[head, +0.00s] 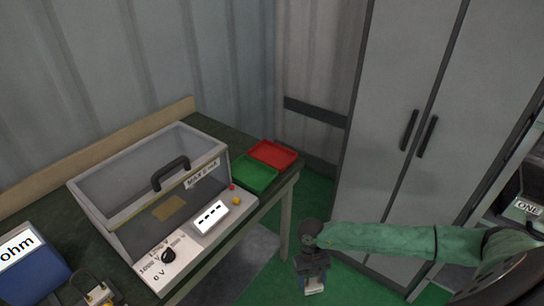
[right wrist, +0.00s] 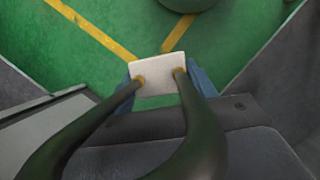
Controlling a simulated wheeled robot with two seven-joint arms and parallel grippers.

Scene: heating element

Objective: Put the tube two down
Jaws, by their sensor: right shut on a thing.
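My right gripper (head: 313,284) hangs above the green floor, in front of the grey cabinet and right of the table. It is shut on a tube, a dark curved loop with gold ends in a white block. In the right wrist view, the tube's white block (right wrist: 160,74) is between the blue jaws (right wrist: 163,82), and its dark loop (right wrist: 205,130) curves toward the camera. In the head view the white block (head: 314,288) shows small below the gripper. No number is readable on it. A similar dark loop with a pale base (head: 98,294) is on the table at lower left. My left gripper is out of view.
The table (head: 222,258) holds a clear-lidded test box (head: 150,185), a green tray (head: 255,174), a red tray (head: 273,153) and a blue box labelled ohm (head: 35,280). The cabinet (head: 390,185) is closed.

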